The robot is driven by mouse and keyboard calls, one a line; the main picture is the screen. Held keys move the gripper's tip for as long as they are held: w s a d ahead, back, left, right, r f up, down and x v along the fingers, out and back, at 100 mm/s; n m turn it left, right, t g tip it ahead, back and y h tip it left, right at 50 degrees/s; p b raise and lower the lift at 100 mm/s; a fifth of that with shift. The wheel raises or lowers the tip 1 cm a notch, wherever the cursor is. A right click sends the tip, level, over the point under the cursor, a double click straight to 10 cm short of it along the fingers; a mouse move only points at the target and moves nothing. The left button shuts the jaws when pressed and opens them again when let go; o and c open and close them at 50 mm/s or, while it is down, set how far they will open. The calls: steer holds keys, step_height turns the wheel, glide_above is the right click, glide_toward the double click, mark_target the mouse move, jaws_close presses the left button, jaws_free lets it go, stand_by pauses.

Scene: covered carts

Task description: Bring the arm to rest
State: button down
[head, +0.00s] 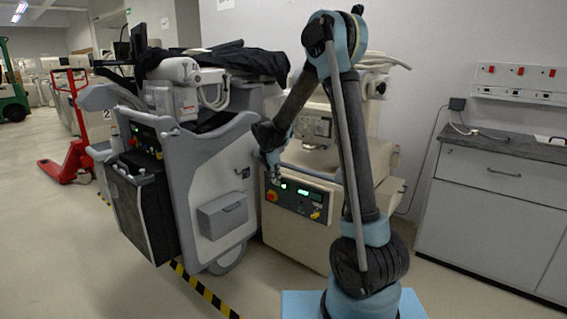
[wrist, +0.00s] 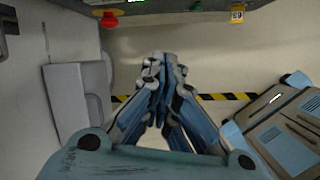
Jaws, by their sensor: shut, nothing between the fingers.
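My arm stands up from its light blue mount in the head view, bends at a high elbow and reaches down to the left. My gripper (head: 275,178) hangs in front of the control panel (head: 297,199) of a beige cart (head: 300,233). I cannot tell from the head view how far it is from the panel. In the wrist view my gripper (wrist: 162,62) has its fingers drawn together, with nothing between them. The gripper's own body hides the bottom of that view.
A large grey cart (head: 215,170) with a black cover (head: 230,60) stands left of the beige one. A counter with drawers (head: 490,205) is at the right. A red pallet truck (head: 72,160) stands far left. Yellow-black tape (head: 205,292) crosses the floor, which is open at front left.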

steer(key=s+d+r+m, duration=0.55)
steer(key=s+d, duration=0.35)
steer(key=s, duration=0.2)
steer(key=s+d+r+m, duration=0.4)
steer(key=s+d+m, duration=0.3)
steer(key=s+d, duration=0.3)
steer(key=s+d+f+m, duration=0.1)
steer(key=s+f+m, duration=0.1)
steer(key=s+m, duration=0.2)
steer(key=s+d+f+m+y, duration=0.1)
steer(key=s+d+f+m, duration=0.1)
steer(key=s, duration=0.8)
steer(key=s+d+f+m+g, duration=0.1)
steer(key=s+f+m, duration=0.3)
steer(key=s+m, duration=0.2)
steer(key=shift+s+d+y, duration=0.3)
steer(key=shift+s+y, duration=0.1)
steer(key=shift+s, duration=0.65)
